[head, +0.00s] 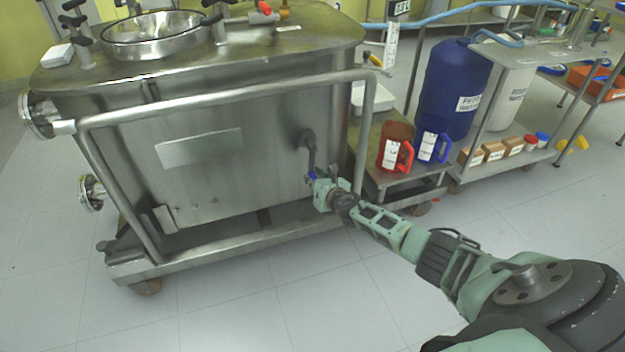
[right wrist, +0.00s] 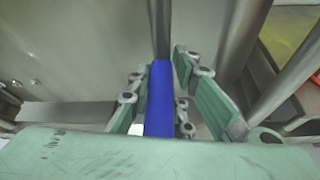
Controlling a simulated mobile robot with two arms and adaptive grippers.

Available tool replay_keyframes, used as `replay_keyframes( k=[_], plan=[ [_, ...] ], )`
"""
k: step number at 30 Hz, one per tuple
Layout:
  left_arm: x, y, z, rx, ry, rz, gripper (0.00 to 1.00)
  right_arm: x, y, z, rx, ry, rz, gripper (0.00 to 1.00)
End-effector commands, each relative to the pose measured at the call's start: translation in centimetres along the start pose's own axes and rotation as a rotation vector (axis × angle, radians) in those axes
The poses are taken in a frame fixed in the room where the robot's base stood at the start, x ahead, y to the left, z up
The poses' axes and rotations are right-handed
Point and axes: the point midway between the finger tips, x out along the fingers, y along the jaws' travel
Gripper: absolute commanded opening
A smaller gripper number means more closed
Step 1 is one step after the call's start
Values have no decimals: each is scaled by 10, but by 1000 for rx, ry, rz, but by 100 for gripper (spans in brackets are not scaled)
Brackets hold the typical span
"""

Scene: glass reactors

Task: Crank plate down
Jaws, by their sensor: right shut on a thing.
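A steel tank on a wheeled frame (head: 240,185) fills the left of the head view. My right gripper (head: 316,180) is at this handle. In the right wrist view the blue handle (right wrist: 160,95) runs upright between the two green fingers, and my right gripper (right wrist: 158,100) is shut on it. A grey shaft goes up from the handle's top. My left gripper is not in view.
The tank's tubular rail (head: 225,93) passes in front of the tank, close to my right arm. A cart to the right carries a red jug (head: 395,147) and a blue jug (head: 432,140). A blue drum (head: 452,85) stands behind. The floor in front is clear.

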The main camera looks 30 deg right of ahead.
Motion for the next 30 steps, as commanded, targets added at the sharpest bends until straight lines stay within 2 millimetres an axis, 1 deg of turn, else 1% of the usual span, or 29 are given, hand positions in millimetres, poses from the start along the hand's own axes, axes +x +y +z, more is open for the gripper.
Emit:
replay_keyframes(
  k=[1, 10, 11, 15, 25, 30],
  plan=[
    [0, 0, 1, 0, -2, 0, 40, -1, -2, -6, -3, 9, -2, 0],
    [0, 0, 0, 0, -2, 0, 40, -1, -2, -6, -1, 9, -3, 0],
    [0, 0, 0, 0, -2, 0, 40, -1, -2, -6, -1, 9, -3, 21],
    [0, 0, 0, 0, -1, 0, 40, -1, -2, -4, -1, 6, -2, 33],
    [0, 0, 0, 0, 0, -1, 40, -1, -1, -1, -1, 1, -1, 33],
    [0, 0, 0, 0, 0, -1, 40, -9, -2, 3, -7, -6, 1, 33]
  ],
)
